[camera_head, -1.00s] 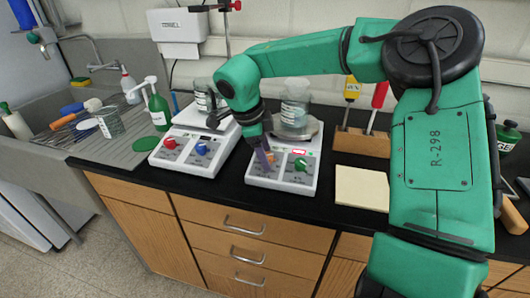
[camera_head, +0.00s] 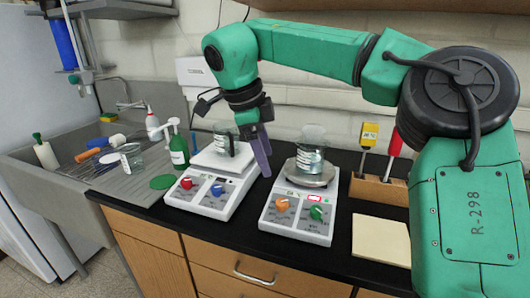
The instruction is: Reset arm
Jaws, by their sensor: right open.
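My right arm comes in from the right, and my right gripper (camera_head: 261,150) hangs in the air, open and empty, with its fingers pointing down. In the picture it lies between the two hot plates and overlaps the right edge of the left one. The right hot plate (camera_head: 299,228) has an orange knob (camera_head: 282,204), a green knob (camera_head: 316,213) and a lit red display. A glass beaker (camera_head: 312,150) stands on its round top. The left hot plate (camera_head: 207,205) has a red and a blue knob and carries another beaker (camera_head: 225,143). My left gripper is out of view.
A wooden block (camera_head: 378,190) holding a yellow and a red-handled tool stands right of the hot plates. A pale pad (camera_head: 381,241) lies before it. A green bottle (camera_head: 179,150) stands by the sink (camera_head: 60,200) at left. The front counter strip is clear.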

